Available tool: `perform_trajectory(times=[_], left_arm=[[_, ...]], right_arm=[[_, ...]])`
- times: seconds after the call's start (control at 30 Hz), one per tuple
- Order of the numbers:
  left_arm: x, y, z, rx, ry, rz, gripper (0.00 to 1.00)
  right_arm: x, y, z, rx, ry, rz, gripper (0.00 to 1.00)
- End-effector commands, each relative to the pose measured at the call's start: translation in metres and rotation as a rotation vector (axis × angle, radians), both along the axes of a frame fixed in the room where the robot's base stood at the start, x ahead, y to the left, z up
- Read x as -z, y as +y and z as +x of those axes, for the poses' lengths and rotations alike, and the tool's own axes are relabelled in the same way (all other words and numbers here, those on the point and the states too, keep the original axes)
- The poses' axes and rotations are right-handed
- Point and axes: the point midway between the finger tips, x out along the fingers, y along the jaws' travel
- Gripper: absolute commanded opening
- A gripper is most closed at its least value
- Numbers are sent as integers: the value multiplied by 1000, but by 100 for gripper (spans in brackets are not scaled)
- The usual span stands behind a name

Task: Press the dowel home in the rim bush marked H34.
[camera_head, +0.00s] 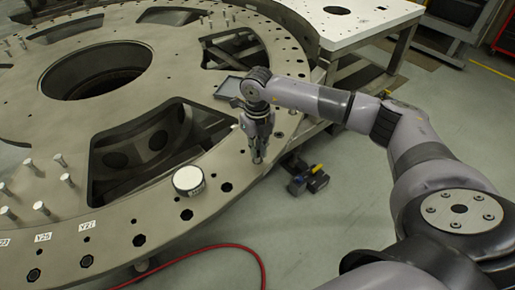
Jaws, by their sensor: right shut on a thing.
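My right gripper (258,156) points down over the rim of the large turret plate (125,212), near its right side. It is shut on a slim thing, apparently the dowel, mostly hidden between the fingers. The fingertips are at or just above the rim; I cannot tell whether the dowel sits in a bush. No H34 mark is readable. Labels Y25 (43,237) and Y27 (87,225) show on the near left rim. My left gripper is out of view.
A white-topped round can (188,178) stands on the rim left of the gripper. Several pins (41,207) stand at left. A tool (308,180) and a red hose (217,246) are on the floor. A white table (345,18) stands behind.

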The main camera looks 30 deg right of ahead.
Motion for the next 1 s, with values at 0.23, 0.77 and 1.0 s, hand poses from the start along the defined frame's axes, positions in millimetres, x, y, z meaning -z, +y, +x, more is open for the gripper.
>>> perform_trajectory(times=[0.23,0.77,1.0], left_arm=[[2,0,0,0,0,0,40],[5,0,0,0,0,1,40],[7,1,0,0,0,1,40]], right_arm=[[4,0,-1,0,3,0,0],[9,0,-1,-1,5,0,0],[11,0,-1,-1,5,0,0]])
